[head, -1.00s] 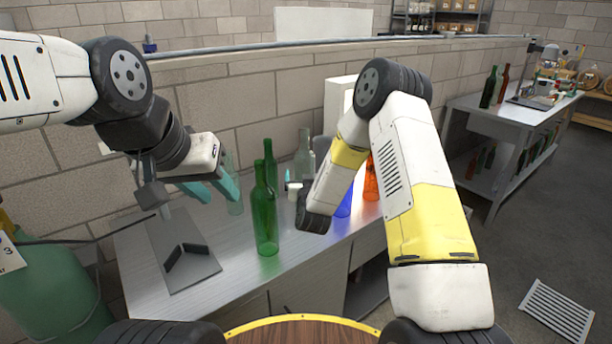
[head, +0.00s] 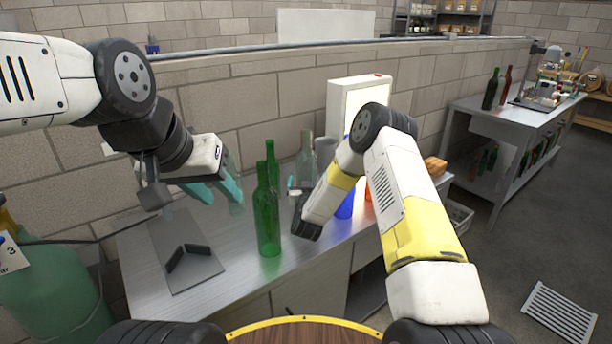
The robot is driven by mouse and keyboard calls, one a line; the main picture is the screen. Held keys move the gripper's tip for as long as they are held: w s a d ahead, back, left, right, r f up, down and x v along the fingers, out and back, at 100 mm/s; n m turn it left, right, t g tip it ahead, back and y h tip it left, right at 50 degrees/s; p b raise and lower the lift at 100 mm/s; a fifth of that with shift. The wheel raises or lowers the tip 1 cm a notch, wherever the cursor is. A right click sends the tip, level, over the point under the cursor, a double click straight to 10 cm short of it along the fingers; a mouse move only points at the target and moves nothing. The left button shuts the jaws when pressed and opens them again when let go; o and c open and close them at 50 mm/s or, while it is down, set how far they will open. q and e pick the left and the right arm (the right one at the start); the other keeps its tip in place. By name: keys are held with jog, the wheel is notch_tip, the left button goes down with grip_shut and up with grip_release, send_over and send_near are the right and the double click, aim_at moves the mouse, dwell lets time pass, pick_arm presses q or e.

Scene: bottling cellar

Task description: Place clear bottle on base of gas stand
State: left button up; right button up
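The clear bottle (head: 306,150) stands upright on the steel bench, behind and right of two green bottles (head: 267,215). The gas stand's base is a flat grey plate (head: 190,278) at the bench's left end, with a dark V-shaped block (head: 187,258) on it. My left gripper (head: 216,193) hangs above the bench behind the plate, its teal fingers apart, well left of the clear bottle.
A blue bottle (head: 345,205) and an orange one (head: 369,190) stand partly behind my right arm. A white light box (head: 352,98) is at the back. A green gas cylinder (head: 50,290) is at left. The bench front is clear.

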jog(key=shift+w, duration=0.15)
jog(key=shift+c, duration=0.2)
jog(key=c, duration=1.8)
jog(key=shift+r, duration=0.1)
grip_shut()
jog(key=shift+r, duration=0.1)
